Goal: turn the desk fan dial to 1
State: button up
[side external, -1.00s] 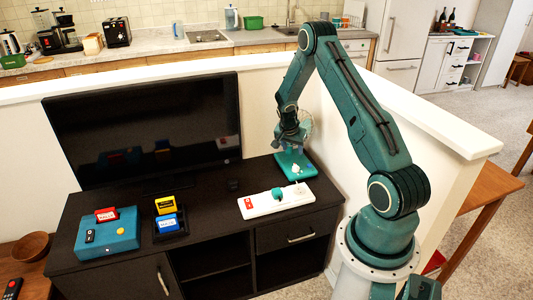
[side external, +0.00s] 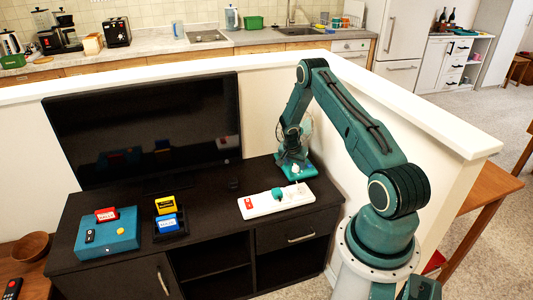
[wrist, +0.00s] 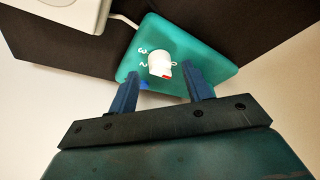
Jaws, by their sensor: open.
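The desk fan has a teal base (side external: 297,172) at the right end of the dark cabinet; its round guard (side external: 308,135) is partly hidden behind my arm. In the wrist view the base (wrist: 210,50) carries a white dial (wrist: 160,60) with a red mark on its lower side. The digits 3 and 2 are left of the dial and a 0 is right of it; I cannot make out a 1. My gripper (wrist: 162,74) is open, its two blue fingers apart on either side of the dial's lower edge. Whether they touch it I cannot tell.
A white power strip (side external: 277,200) with a teal plug lies in front of the fan. A television (side external: 145,130) stands left of it. A teal box (side external: 107,236) and a dark holder with yellow and blue cards (side external: 169,224) are farther left. A white half wall rises behind.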

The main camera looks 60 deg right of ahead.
jog(key=shift+x, duration=1.05)
jog(key=c, duration=1)
jog(key=shift+o, duration=0.2)
jog(key=shift+m, duration=0.3)
jog(key=shift+w+m+g+y, duration=0.15)
jog(key=shift+m+g, duration=0.4)
jog(key=shift+m, duration=0.75)
jog(key=shift+w+m+g+y, duration=0.15)
jog(key=shift+m+g, duration=0.4)
jog(key=shift+m, duration=0.75)
jog(key=shift+s, duration=0.1)
